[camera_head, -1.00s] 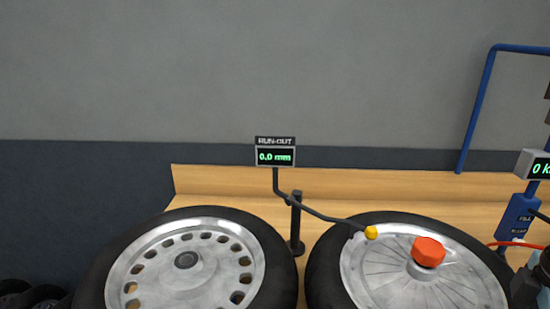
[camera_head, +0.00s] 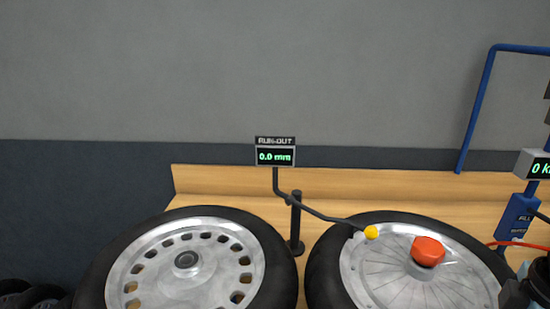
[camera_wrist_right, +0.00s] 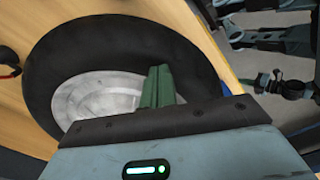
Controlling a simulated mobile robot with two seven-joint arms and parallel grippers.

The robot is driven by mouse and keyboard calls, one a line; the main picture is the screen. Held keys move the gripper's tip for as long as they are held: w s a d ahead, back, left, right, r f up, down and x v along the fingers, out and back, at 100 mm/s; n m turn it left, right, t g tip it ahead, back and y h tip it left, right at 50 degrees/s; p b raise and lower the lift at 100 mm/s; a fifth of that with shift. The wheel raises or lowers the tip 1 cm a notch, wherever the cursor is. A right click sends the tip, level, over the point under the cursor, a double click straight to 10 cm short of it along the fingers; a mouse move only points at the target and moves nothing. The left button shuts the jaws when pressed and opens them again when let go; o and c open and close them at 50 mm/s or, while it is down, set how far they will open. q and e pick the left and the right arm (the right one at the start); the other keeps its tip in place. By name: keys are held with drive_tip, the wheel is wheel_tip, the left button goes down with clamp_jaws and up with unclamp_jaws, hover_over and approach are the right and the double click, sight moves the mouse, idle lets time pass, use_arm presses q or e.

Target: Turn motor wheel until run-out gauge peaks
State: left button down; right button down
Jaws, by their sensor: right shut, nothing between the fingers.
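The right wheel (camera_head: 385,280), with a black tyre, a silver disc and an orange six-sided cap (camera_head: 428,251), lies flat on the bench. The run-out gauge (camera_head: 275,157) reads 0.0 mm; its bent arm ends in a yellow tip (camera_head: 371,232) at the disc's far edge. My right gripper (camera_wrist_right: 160,75) is shut and empty, its green fingers over a wheel (camera_wrist_right: 95,97) in the right wrist view. The orange cap does not show there. A dark part of my right arm enters the head view at the lower right. My left gripper is out of view.
A second wheel (camera_head: 186,260) with holes around its disc lies to the left. The gauge post (camera_head: 296,225) stands between the wheels. A blue frame (camera_head: 477,110), a display and a red cable (camera_head: 510,244) are at the right.

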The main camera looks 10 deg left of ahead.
drive_tip(key=shift+a, duration=0.15)
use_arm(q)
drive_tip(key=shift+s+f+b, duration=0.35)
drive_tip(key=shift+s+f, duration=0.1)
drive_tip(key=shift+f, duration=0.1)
use_arm(e)
drive_tip(key=shift+s+a, duration=0.3)
drive_tip(key=shift+a, duration=0.7)
drive_tip(key=shift+s+a, duration=0.25)
drive_tip(key=shift+a, duration=0.8)
drive_tip(key=shift+s+a, duration=0.3)
drive_tip(key=shift+a, duration=0.7)
